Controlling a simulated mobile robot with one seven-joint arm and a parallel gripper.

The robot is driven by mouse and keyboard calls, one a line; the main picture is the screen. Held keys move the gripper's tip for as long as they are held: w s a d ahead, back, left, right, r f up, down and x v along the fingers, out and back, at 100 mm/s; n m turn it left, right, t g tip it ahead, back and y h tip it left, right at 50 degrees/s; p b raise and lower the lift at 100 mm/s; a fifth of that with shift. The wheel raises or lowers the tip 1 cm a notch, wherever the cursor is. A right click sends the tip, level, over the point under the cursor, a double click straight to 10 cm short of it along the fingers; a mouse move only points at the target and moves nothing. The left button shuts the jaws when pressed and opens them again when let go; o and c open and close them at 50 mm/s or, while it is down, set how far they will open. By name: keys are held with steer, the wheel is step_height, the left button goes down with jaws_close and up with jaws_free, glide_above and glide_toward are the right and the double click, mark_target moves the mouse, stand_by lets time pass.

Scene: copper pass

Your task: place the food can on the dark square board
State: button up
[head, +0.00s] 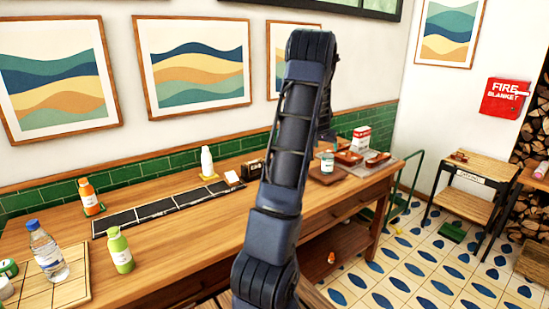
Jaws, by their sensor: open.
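A small food can (327,163) with a pale and green label appears to stand upright on the dark square board (316,178), toward the right end of the wooden counter. My arm rises through the middle of the head view and bends over toward the can. My gripper (325,141) shows only in part, as a dark shape just above the can. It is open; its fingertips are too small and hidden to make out. I cannot tell whether they touch the can.
Reddish-brown dishes (349,158) on a grey mat and a white-and-red box (361,139) stand right of the board. A long black tray (165,207), an orange bottle (90,197), a green bottle (120,250) and a water bottle (47,251) stand left. My arm hides the counter's middle.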

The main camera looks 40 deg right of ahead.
steer(key=w+a+r+n+y, duration=0.15)
steer(key=a+r, duration=0.35)
steer(key=a, duration=0.8)
steer(key=a+r+n+t, duration=0.1)
steer(key=a+r+n, duration=0.3)
steer(key=a, duration=0.9)
steer(key=w+a+r+n, duration=0.1)
steer(key=a+r, duration=0.5)
steer(key=a, duration=0.7)
steer(key=s+a+n+y, duration=0.2)
steer(key=s+a+n, duration=0.1)
steer(key=s+a, duration=0.8)
steer(key=s+a+f+n+t+y, duration=0.1)
steer(key=s+a+n+y, duration=0.1)
steer(key=s+a, duration=0.9)
steer(key=a+n, duration=0.1)
steer(key=a, duration=0.4)
steer(key=shift+s+f+n, duration=0.15)
steer(key=shift+s+n, duration=0.05)
steer(key=shift+n, duration=0.15)
steer(key=shift+y, duration=0.25)
